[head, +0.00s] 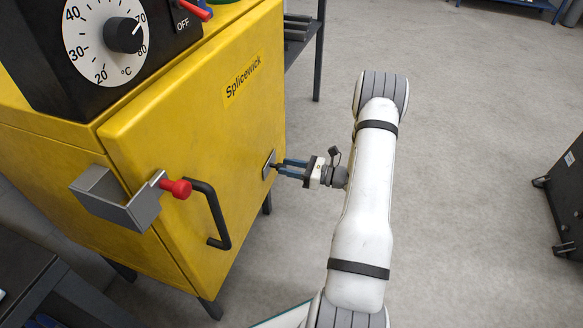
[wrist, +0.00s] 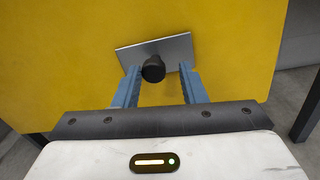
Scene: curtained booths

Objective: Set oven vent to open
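The yellow oven (head: 235,120) stands at the left with its door shut. A small grey metal plate (head: 267,168) sits near the door's right edge; it looks like the vent. In the wrist view the plate (wrist: 172,48) appears tilted and carries a round black knob (wrist: 153,68). My gripper (head: 280,167) is at the plate, and the wrist view shows its two blue fingers open (wrist: 157,72), one on each side of the knob. Gaps show between knob and fingers. The fingers hide the knob in the head view.
A black door handle (head: 214,215), a grey latch bracket with a red knob (head: 176,188) and a temperature dial (head: 124,36) are on the oven. A dark shelf stand (head: 319,50) is behind it. A dark cabinet (head: 570,200) stands far right. Grey floor between is clear.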

